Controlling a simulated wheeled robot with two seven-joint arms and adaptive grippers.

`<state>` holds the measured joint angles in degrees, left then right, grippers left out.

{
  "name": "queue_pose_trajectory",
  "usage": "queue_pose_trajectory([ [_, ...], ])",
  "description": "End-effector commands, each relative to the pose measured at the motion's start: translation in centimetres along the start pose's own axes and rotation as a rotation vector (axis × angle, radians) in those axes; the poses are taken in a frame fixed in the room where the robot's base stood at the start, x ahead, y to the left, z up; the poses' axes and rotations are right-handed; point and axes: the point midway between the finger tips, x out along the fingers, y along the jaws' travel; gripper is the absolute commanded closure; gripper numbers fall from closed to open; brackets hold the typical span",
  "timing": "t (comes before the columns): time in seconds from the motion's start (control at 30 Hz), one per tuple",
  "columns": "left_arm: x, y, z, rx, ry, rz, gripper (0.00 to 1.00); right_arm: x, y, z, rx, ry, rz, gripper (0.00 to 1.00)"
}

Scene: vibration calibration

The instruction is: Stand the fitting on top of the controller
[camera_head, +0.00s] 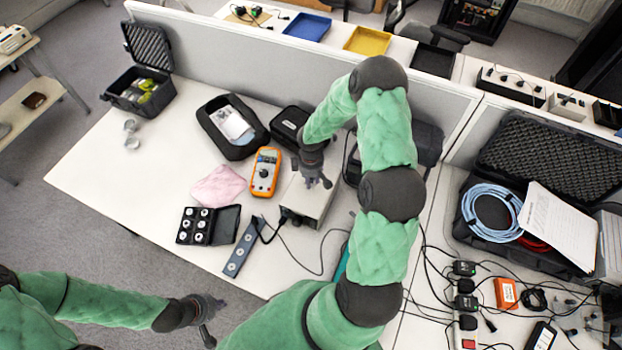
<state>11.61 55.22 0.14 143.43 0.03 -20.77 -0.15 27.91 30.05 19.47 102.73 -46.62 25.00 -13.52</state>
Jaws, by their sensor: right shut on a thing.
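The controller (318,205) is a pale grey box on the white desk, with a dark connector and cable at its lower left corner. My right gripper (318,182) points down over the top of the controller. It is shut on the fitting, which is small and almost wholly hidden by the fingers. I cannot tell whether the fitting touches the controller's top. My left gripper (214,318) is off the desk's front edge at the lower left, with its fingers apart and empty.
An orange multimeter (265,172) and a pink cloth (218,186) lie left of the controller. A black case of round pieces (208,224) and a grey strip (242,250) lie in front. A black tray (233,127) is behind. Cables cross the desk at right.

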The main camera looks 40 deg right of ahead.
Motion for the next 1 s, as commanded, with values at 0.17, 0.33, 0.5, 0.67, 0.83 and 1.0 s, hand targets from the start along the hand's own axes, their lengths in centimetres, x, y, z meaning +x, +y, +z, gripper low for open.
queue_pose_trajectory([
  [0.17,0.3,-0.1,0.0,0.000,0.000,0.000,1.00,0.3,0.0,0.0,0.000,0.000,0.000,0.57],
  [0.33,0.3,-0.1,0.0,0.000,0.000,0.000,1.00,0.3,0.0,0.0,0.000,0.000,0.000,0.48],
  [0.5,0.3,-0.1,0.0,0.000,0.000,0.000,1.00,0.2,0.0,0.0,0.000,-0.001,0.000,0.48],
  [0.67,-0.2,0.1,0.0,0.000,0.000,0.000,1.00,-0.3,0.0,0.0,0.000,0.000,0.000,0.48],
  [0.83,-0.5,0.2,0.0,0.000,0.000,0.000,1.00,-3.1,0.1,0.0,0.002,0.002,0.003,0.48],
  [1.0,-0.8,0.3,0.0,0.000,0.000,0.000,1.00,-6.7,0.1,0.0,0.001,0.001,0.003,0.48],
])
